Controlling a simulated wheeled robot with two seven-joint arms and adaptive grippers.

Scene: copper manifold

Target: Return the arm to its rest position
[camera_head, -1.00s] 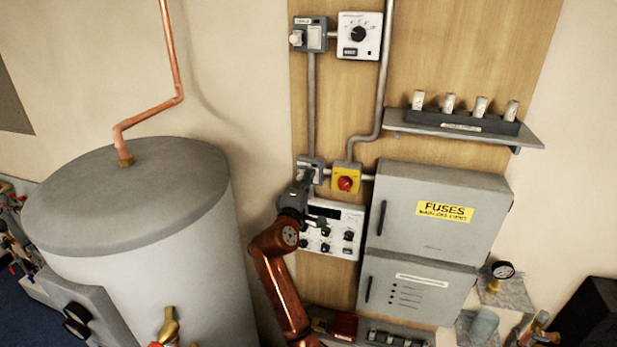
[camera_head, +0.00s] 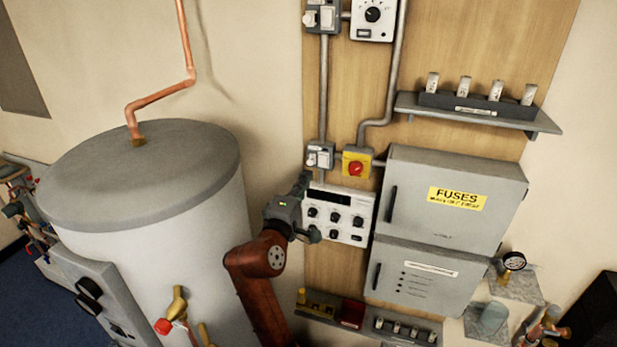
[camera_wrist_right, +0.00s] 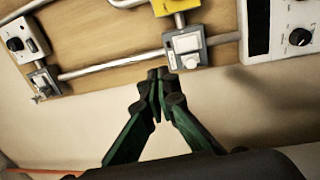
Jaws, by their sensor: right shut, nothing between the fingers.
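My right arm, copper-coloured, rises from the bottom of the head view, with its wrist left of the white control panel (camera_head: 338,214). My right gripper (camera_head: 308,207) is by the panel's left edge. In the right wrist view its green and dark fingers (camera_wrist_right: 160,78) meet at their tips, with nothing between them. The tips appear just below a small grey switch box (camera_wrist_right: 186,46) on the conduit, seemingly apart from it. That switch box (camera_head: 320,155) also shows in the head view, above the gripper. My left gripper is not in view.
A large grey-topped cylinder tank (camera_head: 140,175) stands left of my arm. To the right are the grey fuse cabinet (camera_head: 445,215), a shelf with fuses (camera_head: 480,112) and a red knob on a yellow box (camera_head: 357,163). A low shelf (camera_head: 375,325) holds small parts. Bare wall lies between tank and board.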

